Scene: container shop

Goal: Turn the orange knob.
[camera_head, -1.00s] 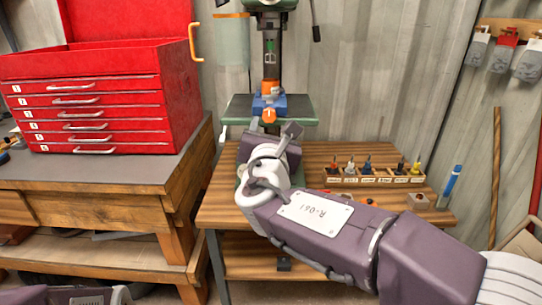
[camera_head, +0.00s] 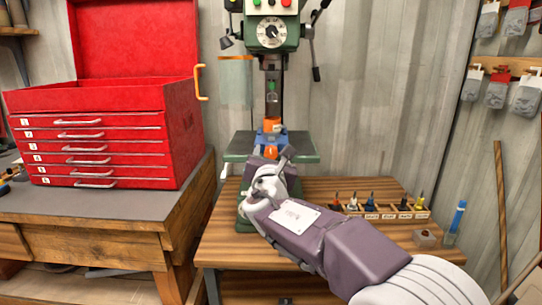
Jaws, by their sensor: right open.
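The orange knob (camera_head: 262,151) is on the front of a small blue vise (camera_head: 264,139) on the green table of the drill press. My right gripper (camera_head: 288,153) is open, just below and to the right of the knob. Its near parts hide the lower front of the vise area, and I cannot tell whether a finger touches the knob. My left gripper is out of view.
The green drill press (camera_head: 272,32) stands behind, with a lever on its right. A red tool chest (camera_head: 95,112) stands on the left bench.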

